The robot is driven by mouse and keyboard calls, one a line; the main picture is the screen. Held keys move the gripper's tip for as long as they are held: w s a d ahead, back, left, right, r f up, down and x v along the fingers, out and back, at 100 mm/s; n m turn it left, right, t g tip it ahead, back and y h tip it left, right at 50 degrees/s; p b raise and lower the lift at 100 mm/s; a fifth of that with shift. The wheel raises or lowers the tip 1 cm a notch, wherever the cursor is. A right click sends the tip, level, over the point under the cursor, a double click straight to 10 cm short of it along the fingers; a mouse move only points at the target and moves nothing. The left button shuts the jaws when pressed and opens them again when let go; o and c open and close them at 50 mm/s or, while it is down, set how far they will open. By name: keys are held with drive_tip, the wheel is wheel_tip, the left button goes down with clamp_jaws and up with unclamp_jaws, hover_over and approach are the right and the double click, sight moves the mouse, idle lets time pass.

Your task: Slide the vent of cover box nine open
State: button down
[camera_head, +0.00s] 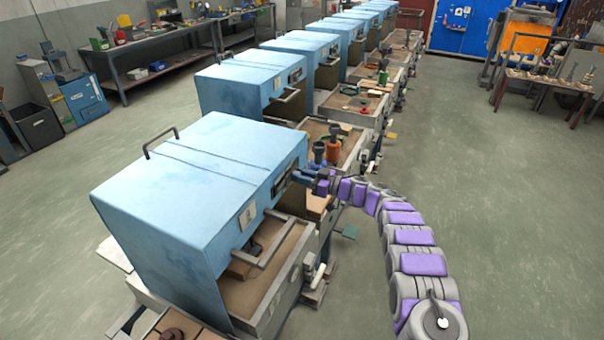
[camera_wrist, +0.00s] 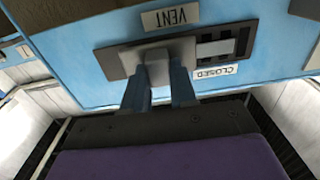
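The nearest blue cover box (camera_head: 185,190) carries the vent (camera_head: 287,178) on its right-hand face; its number cannot be read. In the wrist view, which is upside down, the vent is a dark plate (camera_wrist: 113,62) with a grey slider knob (camera_wrist: 157,70). A "VENT" label (camera_wrist: 171,18) sits above it in the picture and a "CLOSED" label (camera_wrist: 214,71) below its right part. Striped slots (camera_wrist: 222,46) show right of the knob. My gripper (camera_wrist: 159,72) has its two blue fingers against both sides of the knob. It also shows at the vent in the head view (camera_head: 305,179).
More blue boxes (camera_head: 240,90) stand in a row behind, each above a tray bench. An orange object (camera_head: 333,150) stands on the bench just beyond my gripper. A bar handle (camera_head: 272,243) sticks out below the vent. The floor (camera_head: 480,220) to the right is clear.

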drive_tip(key=shift+w+d+r+t, duration=0.1)
drive_tip(key=shift+d+r+t, duration=0.05)
drive_tip(key=shift+d+t, duration=0.2)
drive_tip(key=c, duration=1.3)
unclamp_jaws()
drive_tip(key=shift+a, duration=0.15)
drive_tip(key=shift+o, duration=0.6)
drive_tip(key=shift+w, duration=0.2)
drive_tip(key=shift+o, duration=1.3)
drive_tip(key=shift+s+d, duration=0.1)
drive_tip(key=shift+d, duration=0.1)
drive_tip(key=shift+d, duration=0.1)
drive_tip(key=p+v, duration=0.1)
drive_tip(key=v, duration=1.6)
drive_tip(key=shift+d+p, duration=0.2)
drive_tip(key=shift+p, duration=0.1)
